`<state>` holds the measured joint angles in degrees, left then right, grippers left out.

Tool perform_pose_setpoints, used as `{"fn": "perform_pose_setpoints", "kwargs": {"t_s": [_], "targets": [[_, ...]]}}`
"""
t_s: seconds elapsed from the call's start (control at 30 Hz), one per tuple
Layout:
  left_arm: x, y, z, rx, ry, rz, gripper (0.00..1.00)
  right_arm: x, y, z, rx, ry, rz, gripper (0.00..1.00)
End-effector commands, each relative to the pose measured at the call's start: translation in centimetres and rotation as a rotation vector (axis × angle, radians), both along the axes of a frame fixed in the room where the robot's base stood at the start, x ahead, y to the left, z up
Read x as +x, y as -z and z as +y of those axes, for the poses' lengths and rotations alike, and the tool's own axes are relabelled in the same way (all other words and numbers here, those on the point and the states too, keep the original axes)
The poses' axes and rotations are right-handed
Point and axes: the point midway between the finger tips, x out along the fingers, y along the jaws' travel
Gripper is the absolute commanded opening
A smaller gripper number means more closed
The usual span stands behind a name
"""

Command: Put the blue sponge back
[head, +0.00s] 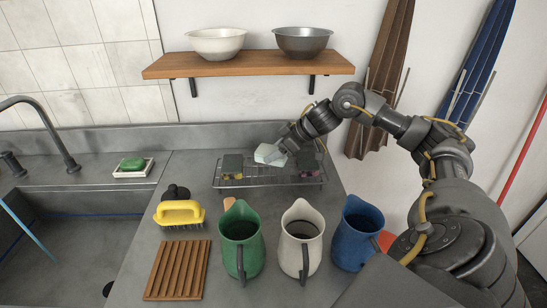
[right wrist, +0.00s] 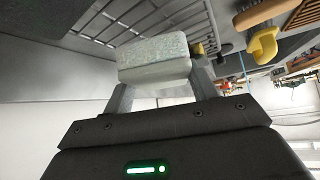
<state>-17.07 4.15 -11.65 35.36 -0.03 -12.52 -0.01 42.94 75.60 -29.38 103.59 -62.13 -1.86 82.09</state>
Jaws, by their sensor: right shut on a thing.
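The pale blue-white sponge (head: 267,154) is in my right gripper (head: 282,149), over the wire rack (head: 270,184) at the back of the counter. It is between two dark-topped sponges, one with yellow below (head: 232,167) and one with red below (head: 307,170). In the right wrist view the sponge (right wrist: 153,62) sits crosswise between the fingers of my right gripper (right wrist: 160,80), with the rack's wires (right wrist: 120,20) beyond it. I cannot tell whether the sponge touches the rack. My left gripper is not in view.
Green (head: 240,240), white (head: 301,240) and blue (head: 356,235) jugs stand in front of the rack. A yellow brush (head: 179,211) and wooden slatted board (head: 178,270) lie left of them. The sink (head: 60,240) is at left. A shelf (head: 250,65) with two bowls hangs above.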

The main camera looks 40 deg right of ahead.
Motion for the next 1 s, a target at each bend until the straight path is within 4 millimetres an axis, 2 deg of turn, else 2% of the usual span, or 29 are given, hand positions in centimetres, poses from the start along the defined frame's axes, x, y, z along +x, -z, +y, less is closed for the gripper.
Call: {"fn": "perform_pose_setpoints", "kwargs": {"t_s": [0.27, 0.33, 0.43, 0.57, 0.9, 0.93, 1.0], "targets": [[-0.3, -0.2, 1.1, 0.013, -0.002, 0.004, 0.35, 0.6, 0.9, 0.0, 0.001, 0.001, 0.002, 0.37], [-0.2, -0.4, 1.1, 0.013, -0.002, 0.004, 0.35, 1.2, 1.5, 0.1, 0.003, 0.002, 0.003, 0.37], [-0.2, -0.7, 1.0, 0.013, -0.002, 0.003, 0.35, 1.1, 3.2, 0.0, -0.001, 0.002, 0.006, 0.37], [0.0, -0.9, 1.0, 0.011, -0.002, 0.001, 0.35, 1.2, 4.4, 0.1, -0.001, 0.003, 0.002, 0.37], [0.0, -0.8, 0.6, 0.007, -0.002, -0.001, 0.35, 1.2, 4.7, 0.0, -0.001, 0.002, 0.001, 0.37], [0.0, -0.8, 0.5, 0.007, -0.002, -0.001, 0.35, 1.2, 4.7, 0.0, -0.001, 0.002, 0.000, 0.62], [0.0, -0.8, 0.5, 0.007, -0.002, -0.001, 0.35, 1.2, 4.6, 0.0, -0.001, 0.002, 0.000, 0.71]]}}
